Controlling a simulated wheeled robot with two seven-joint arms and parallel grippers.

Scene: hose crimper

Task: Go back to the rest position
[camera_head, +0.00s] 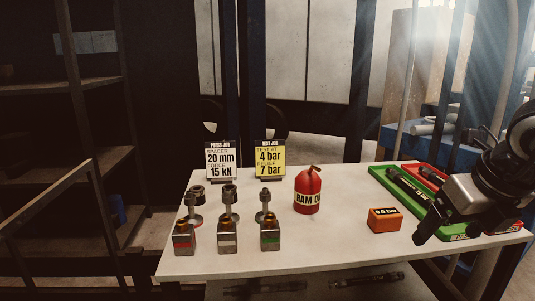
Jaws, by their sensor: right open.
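My right gripper (424,233) is at the right side of the white table (335,247), in front of a green tray (382,178), with its arm coming in from the right edge. It points down and left. It covers part of the green tray, which holds a dark cylindrical part (408,186). I see nothing held between its fingers. My left gripper is not in view.
A red can (308,192) and an orange block (384,220) stand left of my right gripper. Several metal blocks with fittings (228,236) stand at the left, behind them a white sign (220,159) and a yellow sign (270,158). A red tray (424,170) is at the right. The front middle is clear.

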